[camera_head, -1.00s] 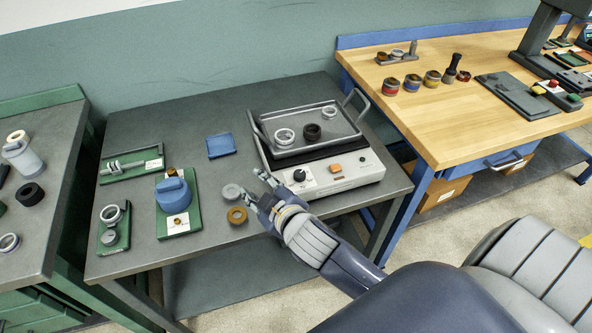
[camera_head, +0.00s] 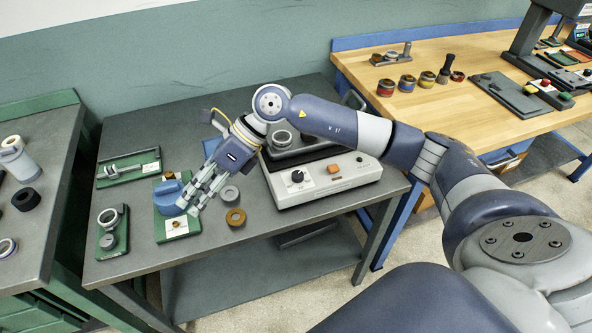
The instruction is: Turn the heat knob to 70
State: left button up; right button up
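The heat knob (camera_head: 297,176) is a round black knob on the front panel of the white heater unit (camera_head: 345,185), with a white dial plate beneath it. An orange switch (camera_head: 334,169) sits to its right. I cannot read the dial. My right gripper (camera_head: 188,209) points down over the green mat at the left of the heater, next to the blue lidded pot (camera_head: 170,193), and is well apart from the knob. Its fingers look spread, with nothing visible between them. My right arm covers part of the heater's tray. My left gripper is not in view.
A grey disc (camera_head: 229,193) and a brown ring (camera_head: 236,217) lie between my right gripper and the heater. Green fixtures (camera_head: 128,172) stand at the left of the grey table.

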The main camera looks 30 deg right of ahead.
jog(key=w+d+f+h, duration=0.2)
jog(key=d+h, duration=0.4)
jog(key=d, duration=0.7)
notch_tip(320, 180, up, 2)
jog(key=h, duration=0.4)
send_over(297, 174)
jog(key=shift+g, duration=0.4)
notch_tip(297, 174, down, 10)
jog(key=shift+f+p, duration=0.1)
jog(key=shift+p, duration=1)
jog(key=c, duration=0.8)
